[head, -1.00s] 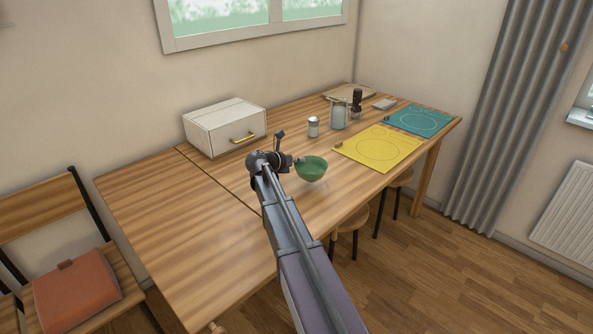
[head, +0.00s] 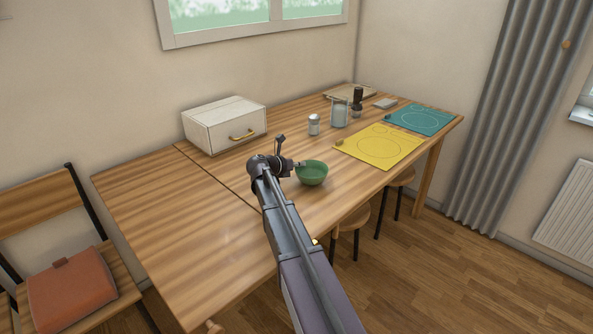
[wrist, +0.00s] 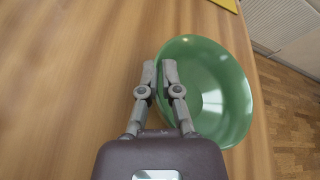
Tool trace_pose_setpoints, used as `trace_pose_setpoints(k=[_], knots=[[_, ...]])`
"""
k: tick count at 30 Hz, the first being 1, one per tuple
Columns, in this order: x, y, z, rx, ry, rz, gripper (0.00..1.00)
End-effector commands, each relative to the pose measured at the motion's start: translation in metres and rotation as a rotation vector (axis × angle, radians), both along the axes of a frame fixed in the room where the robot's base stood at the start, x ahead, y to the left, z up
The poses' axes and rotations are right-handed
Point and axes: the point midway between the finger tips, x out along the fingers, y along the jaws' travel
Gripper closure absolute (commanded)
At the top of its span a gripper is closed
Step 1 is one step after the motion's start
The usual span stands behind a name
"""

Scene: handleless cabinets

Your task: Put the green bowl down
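The green bowl (head: 312,174) is upright at the table's front part, left of the yellow mat. I cannot tell for sure whether its base touches the wood. My gripper (wrist: 160,74) is at the bowl's left rim, with one finger outside the wall and the other inside. The fingers are close together and look shut on the rim. In the wrist view the bowl (wrist: 225,95) is empty, and its near left part is hidden by the right finger. The wooden table (head: 170,220) lies below.
A yellow mat (head: 380,148) and a teal mat (head: 420,119) lie to the right. A white shaker (head: 314,125), a glass jar (head: 340,113) and a dark bottle (head: 357,103) stand behind. A white drawer box (head: 225,125) stands at the wall. The table's left part is bare.

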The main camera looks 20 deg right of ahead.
Motion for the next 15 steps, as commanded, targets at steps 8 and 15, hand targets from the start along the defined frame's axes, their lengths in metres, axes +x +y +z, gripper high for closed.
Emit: trace_pose_setpoints(k=[8, 15], knots=[[0.0000, -0.0001, -0.0014, 0.000, 0.000, -0.001, 1.00], [-0.0001, -0.0001, -0.0053, 0.000, 0.000, 0.000, 1.00]])
